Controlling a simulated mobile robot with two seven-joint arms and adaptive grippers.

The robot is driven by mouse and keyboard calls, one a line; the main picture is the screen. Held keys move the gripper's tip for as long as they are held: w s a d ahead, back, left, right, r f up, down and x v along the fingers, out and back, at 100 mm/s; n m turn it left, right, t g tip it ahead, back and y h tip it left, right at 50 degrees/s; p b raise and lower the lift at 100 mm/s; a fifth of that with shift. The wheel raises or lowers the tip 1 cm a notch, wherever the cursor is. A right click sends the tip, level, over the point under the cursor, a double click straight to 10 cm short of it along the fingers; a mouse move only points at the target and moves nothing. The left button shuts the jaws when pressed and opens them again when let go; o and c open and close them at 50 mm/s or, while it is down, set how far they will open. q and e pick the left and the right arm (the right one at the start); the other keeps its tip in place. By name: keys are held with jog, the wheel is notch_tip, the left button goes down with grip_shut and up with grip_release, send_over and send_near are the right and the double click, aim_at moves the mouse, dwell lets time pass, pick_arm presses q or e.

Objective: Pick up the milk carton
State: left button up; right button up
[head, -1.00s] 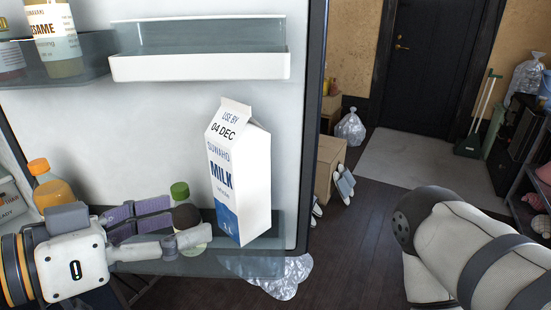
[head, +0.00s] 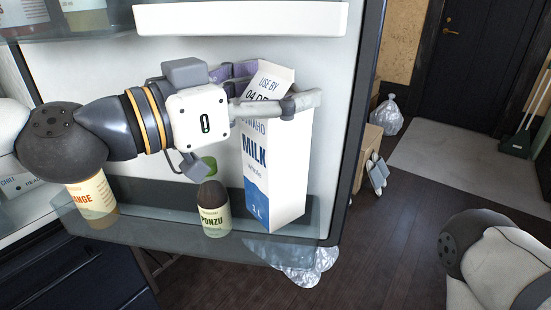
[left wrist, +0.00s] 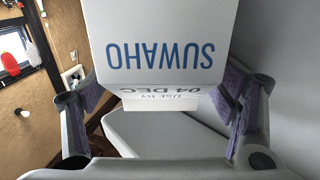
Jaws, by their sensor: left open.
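The milk carton (head: 257,168), white and blue with "MILK" on its front, stands in the fridge door's lower shelf (head: 150,236). My left gripper (head: 288,86) is open at the carton's upper part, one finger in front of it and the other partly hidden behind it. In the left wrist view the carton (left wrist: 160,45) is upside down between the two purple-padded fingers (left wrist: 158,98); whether the pads touch it is unclear. My right gripper is not in view; only part of my right arm shows at lower right.
A ponzu bottle (head: 214,212) stands just left of the carton, and an orange bottle (head: 92,196) farther left on the same shelf. An upper door shelf (head: 240,19) is above the gripper. Open floor lies right of the door.

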pick_arm(q)
jog(key=c, duration=1.7)
jog(key=shift+a+r, duration=0.1)
jog(key=shift+r, duration=0.05)
grip_shut()
